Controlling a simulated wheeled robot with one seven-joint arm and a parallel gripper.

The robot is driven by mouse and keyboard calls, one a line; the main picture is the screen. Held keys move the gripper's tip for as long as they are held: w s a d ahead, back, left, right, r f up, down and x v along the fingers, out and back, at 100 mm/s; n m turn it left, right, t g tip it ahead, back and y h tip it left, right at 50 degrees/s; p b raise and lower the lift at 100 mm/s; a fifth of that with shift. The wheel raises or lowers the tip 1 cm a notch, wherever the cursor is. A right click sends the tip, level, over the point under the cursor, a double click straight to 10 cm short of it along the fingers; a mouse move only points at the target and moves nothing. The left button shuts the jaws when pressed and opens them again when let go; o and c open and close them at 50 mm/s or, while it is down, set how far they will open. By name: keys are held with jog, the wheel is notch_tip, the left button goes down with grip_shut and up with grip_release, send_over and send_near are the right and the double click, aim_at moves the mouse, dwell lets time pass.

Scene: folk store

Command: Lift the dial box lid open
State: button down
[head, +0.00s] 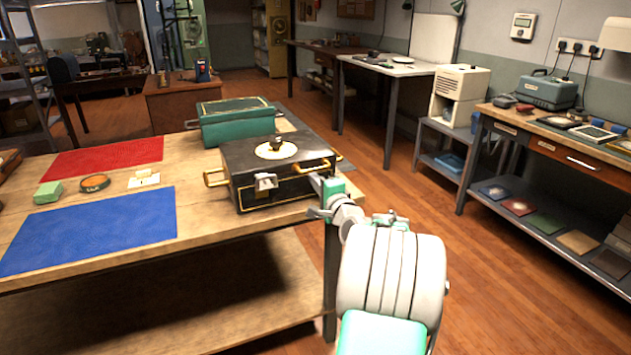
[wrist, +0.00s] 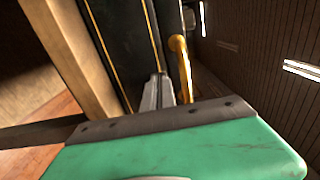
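The dial box (head: 275,172) is black with gold trim. It stands on the wooden table near its right edge, with its lid down. A pale round dial (head: 276,150) with a dark knob is on the lid. A metal latch (head: 265,183) is on the front, and brass handles show on the left (head: 215,177) and right. My gripper (head: 318,186) is at the box's right front corner. In the wrist view, its grey fingers (wrist: 158,92) are close together beside the black box side (wrist: 122,45) and a brass handle (wrist: 180,62). Whether they touch or grip anything is unclear.
A green box (head: 235,122) stands just behind the dial box. A red mat (head: 105,156), a blue mat (head: 95,228) and small items lie on the table's left part. The wooden floor to the right is open, up to a side bench (head: 560,150).

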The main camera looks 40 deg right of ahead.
jog(key=shift+r+p, duration=0.95)
jog(key=shift+r, duration=0.35)
jog(key=shift+r+p, duration=0.95)
jog(key=shift+r, duration=0.4)
jog(key=shift+w+d+r+p, duration=0.1)
jog(key=shift+w+r+p, duration=0.05)
jog(key=shift+r+p, duration=0.45)
jog(key=shift+w+r+p, duration=0.1)
jog(key=shift+r+p, duration=0.25)
jog(key=shift+r, duration=0.35)
jog(key=shift+w+r+p, duration=0.15)
jog(key=shift+r+p, duration=0.35)
jog(key=shift+r, duration=0.15)
jog(key=shift+w+r+p, duration=0.15)
jog(key=shift+r+p, duration=0.3)
jog(key=shift+r, duration=0.25)
